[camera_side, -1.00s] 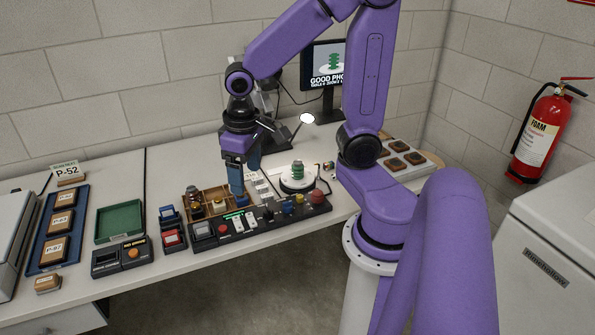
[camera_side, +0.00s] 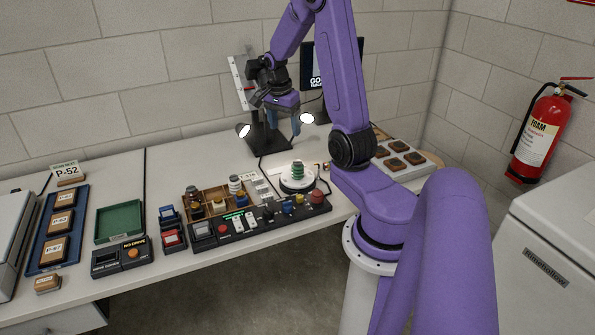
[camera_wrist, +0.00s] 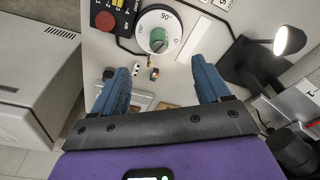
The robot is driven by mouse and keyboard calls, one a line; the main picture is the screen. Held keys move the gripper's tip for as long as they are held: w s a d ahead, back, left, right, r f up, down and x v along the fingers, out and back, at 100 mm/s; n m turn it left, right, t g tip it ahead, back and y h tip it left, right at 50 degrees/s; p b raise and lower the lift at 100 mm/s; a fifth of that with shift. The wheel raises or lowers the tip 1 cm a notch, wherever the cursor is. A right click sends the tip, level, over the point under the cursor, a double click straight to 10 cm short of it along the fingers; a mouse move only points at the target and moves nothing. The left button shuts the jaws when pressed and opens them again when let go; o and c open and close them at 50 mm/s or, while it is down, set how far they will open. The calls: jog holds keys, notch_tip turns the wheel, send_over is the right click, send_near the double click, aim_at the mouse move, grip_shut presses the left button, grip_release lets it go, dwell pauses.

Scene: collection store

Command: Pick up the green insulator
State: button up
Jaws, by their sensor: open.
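The green insulator (camera_side: 298,168) stands upright on a round white turntable (camera_side: 296,186) in the side view. In the wrist view the insulator (camera_wrist: 158,40) shows from above near the middle of the turntable (camera_wrist: 147,13), which carries angle marks. My gripper (camera_wrist: 160,82) is open with its two blue fingers apart and nothing between them. The insulator lies beyond the fingertips in the wrist view. In the side view my gripper (camera_side: 287,128) hangs above and behind the turntable, clear of the insulator.
A control panel (camera_side: 262,222) with coloured buttons lies in front of the turntable. A wooden compartment tray (camera_side: 213,197) is to its left. Lit lamps (camera_side: 307,118) stand behind, near my gripper. A rack of brown pieces (camera_side: 404,163) is at the right.

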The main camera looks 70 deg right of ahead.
jog(key=s+d+m, duration=0.2)
jog(key=d, duration=0.1)
send_near(297, 162)
jog(key=f, duration=0.4)
jog(key=d+f, duration=0.1)
jog(key=f, duration=0.1)
jog(key=shift+s, duration=0.35)
jog(key=shift+w+d+f, duration=0.1)
jog(key=shift+d+f, duration=0.05)
jog(key=shift+f, duration=1.2)
jog(key=shift+w+d+f, duration=0.1)
jog(key=shift+d+f, duration=0.1)
jog(key=shift+f, duration=1.2)
jog(key=c, duration=1.3)
jog(key=shift+r, duration=0.1)
